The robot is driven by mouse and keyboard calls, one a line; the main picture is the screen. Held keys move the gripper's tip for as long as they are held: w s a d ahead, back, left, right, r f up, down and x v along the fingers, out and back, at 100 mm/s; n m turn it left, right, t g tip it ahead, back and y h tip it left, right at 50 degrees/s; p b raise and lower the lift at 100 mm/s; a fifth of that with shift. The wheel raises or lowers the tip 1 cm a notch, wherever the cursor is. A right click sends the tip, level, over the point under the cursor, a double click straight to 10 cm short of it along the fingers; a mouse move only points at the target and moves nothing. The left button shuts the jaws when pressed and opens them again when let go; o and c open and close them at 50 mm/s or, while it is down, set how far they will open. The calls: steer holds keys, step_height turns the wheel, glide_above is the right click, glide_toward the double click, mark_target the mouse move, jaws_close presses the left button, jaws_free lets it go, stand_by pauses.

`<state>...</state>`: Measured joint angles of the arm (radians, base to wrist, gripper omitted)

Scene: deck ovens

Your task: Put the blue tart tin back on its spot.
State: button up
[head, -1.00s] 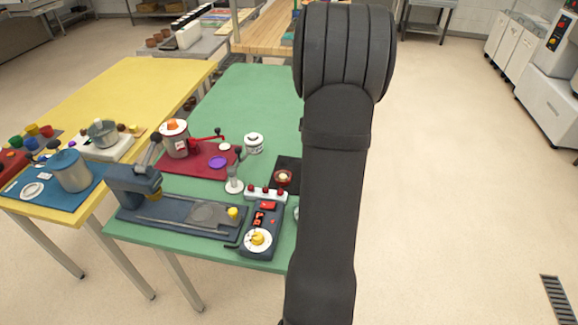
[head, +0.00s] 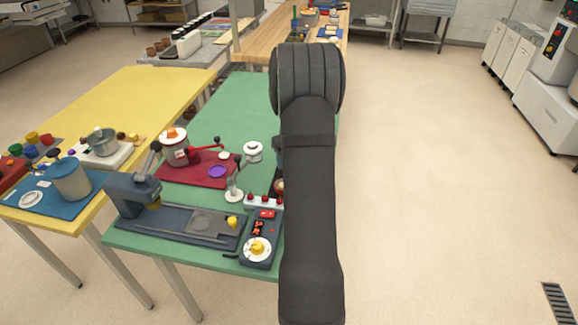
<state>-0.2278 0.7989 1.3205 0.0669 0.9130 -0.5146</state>
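I cannot pick out the blue tart tin for certain. Small blue cups (head: 31,150) stand among coloured cups at the left end of the yellow table, too small to identify. A purple round dish (head: 218,171) lies on the red mat on the green table. I cannot make out an empty spot for the tin. My gripper is not in view. My dark arm link stands upright in front of the green table and hides its right part, including most of what was beside the control box.
The green table (head: 222,110) has a clear far half. On it are a red mat (head: 200,178), a press on a dark base (head: 135,195), a white-headed stand (head: 252,152) and a dial box (head: 258,248). The yellow table (head: 130,95) stands left. Open floor lies right.

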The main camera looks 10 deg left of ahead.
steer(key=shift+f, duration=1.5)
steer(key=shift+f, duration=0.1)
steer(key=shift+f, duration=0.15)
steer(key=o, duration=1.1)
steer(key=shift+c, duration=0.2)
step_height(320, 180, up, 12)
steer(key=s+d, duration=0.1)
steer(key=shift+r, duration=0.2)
